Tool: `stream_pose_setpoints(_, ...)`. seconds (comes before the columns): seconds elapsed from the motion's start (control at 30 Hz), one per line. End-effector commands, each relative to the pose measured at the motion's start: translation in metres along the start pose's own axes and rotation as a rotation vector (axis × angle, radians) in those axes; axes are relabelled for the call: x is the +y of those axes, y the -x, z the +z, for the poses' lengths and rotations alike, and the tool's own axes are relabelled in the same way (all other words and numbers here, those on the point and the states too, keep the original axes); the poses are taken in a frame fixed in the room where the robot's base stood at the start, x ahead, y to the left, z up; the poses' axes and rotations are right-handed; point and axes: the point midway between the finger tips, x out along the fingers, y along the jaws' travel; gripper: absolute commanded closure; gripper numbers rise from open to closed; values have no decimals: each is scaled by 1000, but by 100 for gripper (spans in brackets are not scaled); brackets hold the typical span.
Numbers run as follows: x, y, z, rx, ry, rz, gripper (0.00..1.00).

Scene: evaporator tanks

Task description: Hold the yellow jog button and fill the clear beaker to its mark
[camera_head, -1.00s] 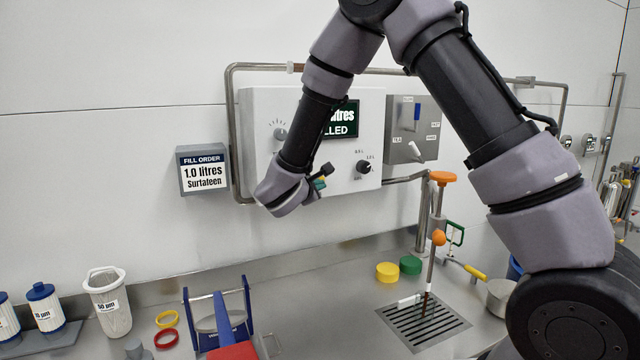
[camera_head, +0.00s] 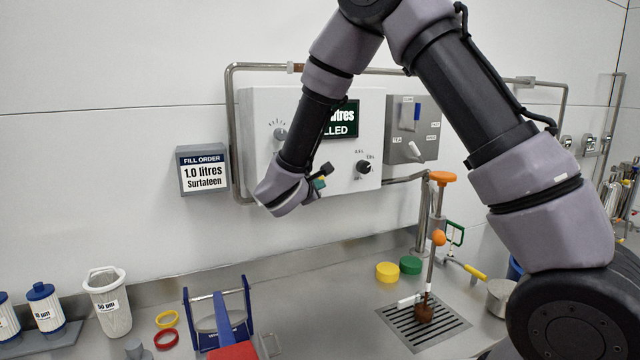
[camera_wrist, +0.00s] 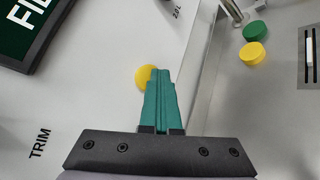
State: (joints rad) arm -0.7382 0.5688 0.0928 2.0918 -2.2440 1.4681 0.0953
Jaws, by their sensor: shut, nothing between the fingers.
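The yellow jog button (camera_wrist: 145,77) shows in the wrist view on the white panel, partly covered by my green fingertips. My gripper (camera_wrist: 160,72) is shut and empty, its tips over the button; contact seems likely, but depth is hard to judge. In the head view my gripper (camera_head: 321,182) is at the panel's lower front and hides the button. Brown liquid (camera_head: 425,310) shows on the drain grate (camera_head: 398,330) below the orange-topped spout (camera_head: 440,190). The clear beaker's walls and mark are too faint to make out.
The white panel (camera_head: 258,120) carries a display (camera_head: 341,119), partly hidden by my arm, and a dial (camera_head: 364,167). A sign (camera_head: 203,171) reads 1.0 litres Surtafeen. Yellow (camera_head: 387,271) and green (camera_head: 411,265) caps lie beside the grate. A blue-framed stand (camera_head: 218,315) is at front left.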

Motion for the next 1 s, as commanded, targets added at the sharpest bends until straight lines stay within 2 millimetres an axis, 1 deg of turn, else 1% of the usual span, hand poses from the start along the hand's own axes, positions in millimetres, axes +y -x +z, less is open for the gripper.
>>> stream_pose_setpoints(0.57,0,0,0,1,0,1,100)
stream_pose_setpoints(1.0,-9,14,10,0,0,1,100)
